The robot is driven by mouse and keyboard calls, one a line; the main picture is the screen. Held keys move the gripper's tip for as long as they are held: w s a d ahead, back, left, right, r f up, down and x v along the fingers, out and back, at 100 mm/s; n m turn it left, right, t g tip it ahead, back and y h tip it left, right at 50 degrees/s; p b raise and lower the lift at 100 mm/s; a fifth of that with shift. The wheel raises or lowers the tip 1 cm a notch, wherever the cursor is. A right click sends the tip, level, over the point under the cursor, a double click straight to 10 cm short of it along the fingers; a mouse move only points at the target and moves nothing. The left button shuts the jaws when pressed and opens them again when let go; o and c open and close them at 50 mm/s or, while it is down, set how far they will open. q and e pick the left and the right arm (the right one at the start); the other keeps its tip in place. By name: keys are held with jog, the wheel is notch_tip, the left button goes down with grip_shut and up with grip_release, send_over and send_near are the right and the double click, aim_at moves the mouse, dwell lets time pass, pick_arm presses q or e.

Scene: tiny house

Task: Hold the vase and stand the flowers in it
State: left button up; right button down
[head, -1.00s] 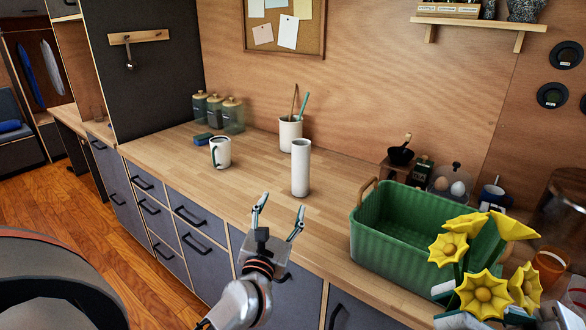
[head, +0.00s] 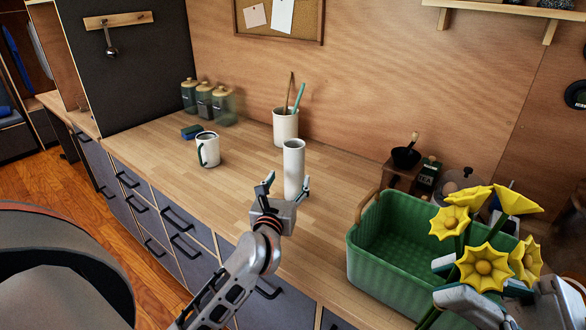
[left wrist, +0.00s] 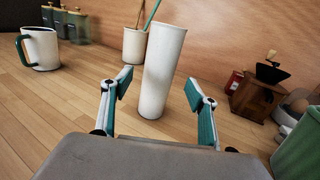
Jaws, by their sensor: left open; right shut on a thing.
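The vase (head: 293,165) is a tall white cylinder standing upright on the wooden counter. My left gripper (head: 285,184) is open just in front of it. In the left wrist view the vase (left wrist: 162,70) stands ahead, between and beyond the two open fingers (left wrist: 160,92), and I see no contact. The yellow flowers (head: 484,268) are at the right of the head view, with green stems. My right gripper (head: 478,283) is shut on the flowers, beside the green basket; the blooms partly hide it.
A green basket (head: 375,268) stands right of the vase. A utensil cup (head: 285,128) stands close behind the vase. A grinder (head: 398,172) stands behind the basket.

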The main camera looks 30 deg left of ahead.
aim_at(292, 172)
pick_arm(q)
jog(key=x, duration=0.7)
jog(key=shift+w+a, duration=0.15)
jog(key=shift+w, duration=0.2)
jog(key=c, duration=1.4)
jog(key=shift+c, duration=0.2)
jog(key=o, duration=1.4)
